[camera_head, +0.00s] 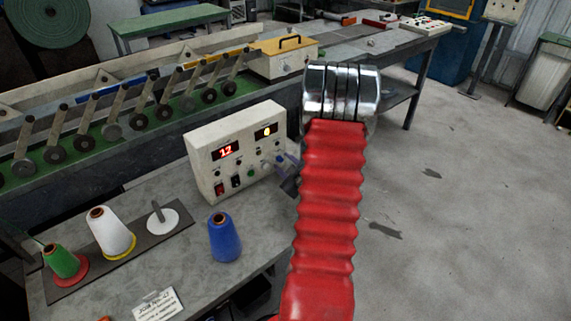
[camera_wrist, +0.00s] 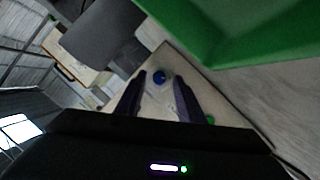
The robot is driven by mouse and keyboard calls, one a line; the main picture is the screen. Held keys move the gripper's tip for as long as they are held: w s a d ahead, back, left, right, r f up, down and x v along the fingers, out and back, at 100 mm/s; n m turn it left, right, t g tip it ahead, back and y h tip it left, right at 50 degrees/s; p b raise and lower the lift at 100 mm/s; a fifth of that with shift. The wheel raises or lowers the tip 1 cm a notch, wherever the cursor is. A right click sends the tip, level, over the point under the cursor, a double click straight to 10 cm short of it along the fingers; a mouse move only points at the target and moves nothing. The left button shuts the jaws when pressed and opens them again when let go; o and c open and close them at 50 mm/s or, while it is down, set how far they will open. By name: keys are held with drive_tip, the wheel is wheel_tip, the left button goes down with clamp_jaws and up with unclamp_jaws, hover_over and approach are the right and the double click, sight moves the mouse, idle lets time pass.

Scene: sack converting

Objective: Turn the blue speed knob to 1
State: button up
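The pale control box (camera_head: 240,155) stands on the grey bench. Its red display reads 12; its yellow display shows one digit, too small to read surely. In the head view my gripper (camera_head: 287,162) is at the panel's right end, partly hidden by my red arm. The knob's pointer and scale are not readable.
A blue thread cone (camera_head: 224,238) stands on the bench in front of the box. White (camera_head: 108,232) and green (camera_head: 64,260) cones stand on a dark strip at left. A row of rollers (camera_head: 140,121) runs behind. Green surface (camera_wrist: 235,35) fills the wrist view's upper right.

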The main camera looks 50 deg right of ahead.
drive_tip(key=v, duration=1.3)
drive_tip(key=shift+s, duration=0.4)
drive_tip(key=shift+a+r, duration=0.1)
drive_tip(key=shift+a, duration=0.05)
drive_tip(key=w+a+r+m+g+y, duration=0.1)
drive_tip(key=w+a+r+g, duration=0.1)
drive_tip(key=w+a+r, duration=0.5)
drive_tip(key=w+a+r+g, duration=0.2)
drive_tip(key=w+a+r, duration=0.15)
drive_tip(key=a, duration=0.55)
drive_tip(key=s+a+r+g+y, duration=0.1)
drive_tip(key=s+a, duration=0.3)
drive_tip(key=a, duration=0.4)
drive_tip(key=s+a+r+g+y, duration=0.1)
drive_tip(key=s+a+r+y, duration=0.2)
drive_tip(key=a, duration=0.6)
drive_tip(key=s+a+r+g+y, duration=0.1)
drive_tip(key=s+a+r, duration=0.2)
drive_tip(key=a, duration=0.6)
drive_tip(key=shift+s+m+y, duration=0.4)
drive_tip(key=shift+s, duration=0.6)
